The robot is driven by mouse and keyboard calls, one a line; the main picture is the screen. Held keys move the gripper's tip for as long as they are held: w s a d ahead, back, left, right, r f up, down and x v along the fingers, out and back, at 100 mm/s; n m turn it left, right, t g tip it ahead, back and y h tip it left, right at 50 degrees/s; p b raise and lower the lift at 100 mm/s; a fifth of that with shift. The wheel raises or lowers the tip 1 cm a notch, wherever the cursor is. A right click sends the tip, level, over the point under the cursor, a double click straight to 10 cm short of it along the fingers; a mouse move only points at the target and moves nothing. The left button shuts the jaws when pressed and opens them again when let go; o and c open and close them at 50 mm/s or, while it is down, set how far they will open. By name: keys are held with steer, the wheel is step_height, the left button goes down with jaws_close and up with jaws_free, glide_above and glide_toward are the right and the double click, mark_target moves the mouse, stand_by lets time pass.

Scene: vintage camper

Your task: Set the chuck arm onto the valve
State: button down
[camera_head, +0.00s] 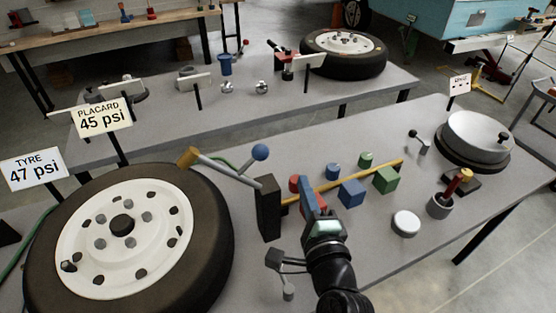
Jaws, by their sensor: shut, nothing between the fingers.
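The chuck arm (228,172) looks like the grey bar that runs left from a black post (268,208). It has a tan end (187,157) above the tyre's far edge and a blue ball knob (260,152) on a short rod. The wheel (120,232) lies flat at the lower left, with a white rim and black tyre. A small dark stub on the rim (68,266) may be the valve; it is too small to be sure. My gripper (306,186) is shut and empty, right of the black post, apart from the knob.
A yellow bar (345,182) runs right from the post, past red, blue and green blocks. A white puck (405,222), a cup with a red-handled tool (440,206) and a silver pan (476,138) stand right. The TYRE 47 psi (33,169) and PLACARD 45 psi (103,117) signs stand left.

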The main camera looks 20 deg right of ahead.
steer(key=w+a+p, duration=0.2)
steer(key=w+p, duration=0.1)
steer(key=w, duration=0.5)
steer(key=shift+a+r, duration=0.2)
steer(key=shift+a+n, duration=0.35)
steer(key=shift+n, duration=0.05)
